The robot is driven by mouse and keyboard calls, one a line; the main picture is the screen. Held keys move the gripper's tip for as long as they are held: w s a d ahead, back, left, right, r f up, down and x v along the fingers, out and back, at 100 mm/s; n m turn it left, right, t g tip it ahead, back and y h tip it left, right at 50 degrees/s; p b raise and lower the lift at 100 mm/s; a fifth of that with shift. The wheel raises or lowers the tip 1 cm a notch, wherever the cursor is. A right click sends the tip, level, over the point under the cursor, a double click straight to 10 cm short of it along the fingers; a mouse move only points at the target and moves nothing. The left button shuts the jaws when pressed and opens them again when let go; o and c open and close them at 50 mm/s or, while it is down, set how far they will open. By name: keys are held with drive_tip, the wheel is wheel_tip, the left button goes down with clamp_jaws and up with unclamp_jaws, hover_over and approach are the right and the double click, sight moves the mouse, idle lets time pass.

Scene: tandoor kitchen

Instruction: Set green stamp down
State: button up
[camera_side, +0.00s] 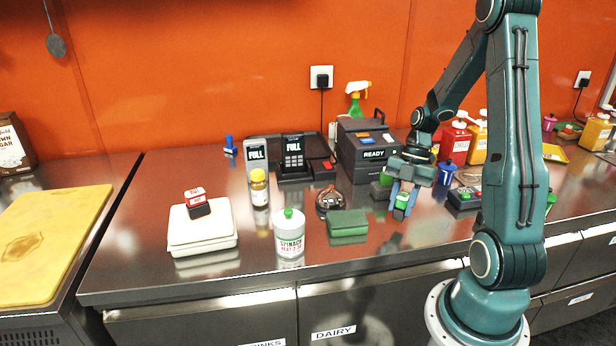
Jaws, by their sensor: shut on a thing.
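My gripper (403,196) points down over the steel counter (310,262), right of the green sponge-like block and in front of the dark "READY" machine. It is shut on the green stamp (401,204), which shows as a small green and pale piece between the fingers. The fingers hide most of the stamp. I cannot tell whether its underside touches the counter. A blue stamp-like item (230,145) stands at the back left.
A dark green block (347,224), a spinach can (289,236) and a round dark item (329,201) stand left of my gripper. The READY machine (366,150) is behind. The counter's front strip is clear.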

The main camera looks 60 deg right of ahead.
sight(400, 213)
drive_tip(key=shift+f, duration=1.55)
drive_tip(key=shift+f, duration=0.15)
drive_tip(key=o, duration=1)
drive_tip(key=v, duration=1.2)
